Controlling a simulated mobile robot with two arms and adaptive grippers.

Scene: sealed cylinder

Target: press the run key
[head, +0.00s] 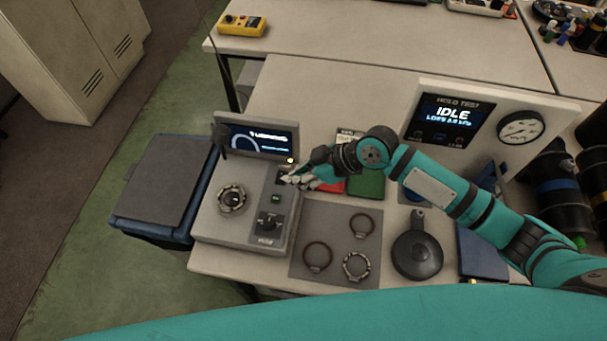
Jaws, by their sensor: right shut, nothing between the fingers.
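A grey bench machine (216,226) with a tilted display (268,139) stands at the left end of the table. Its dark control strip carries a small green-lit key (276,198) and a dark knob or switch (268,222); the lettering is too small to tell which key is run. My right gripper (288,179) is shut and empty, its tips over the upper part of the control strip, just above the green-lit key in the picture. The tips hide part of the strip, and I cannot tell whether they touch it. My left gripper is out of view.
A grey mat (335,235) holds several rings. A dark round lidded thing (417,255) sits right of it. Behind stands a hold test panel (447,113) reading IDLE, with a gauge (520,127). A blue bin (160,187) is left of the machine. Green and red items lie beside my gripper.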

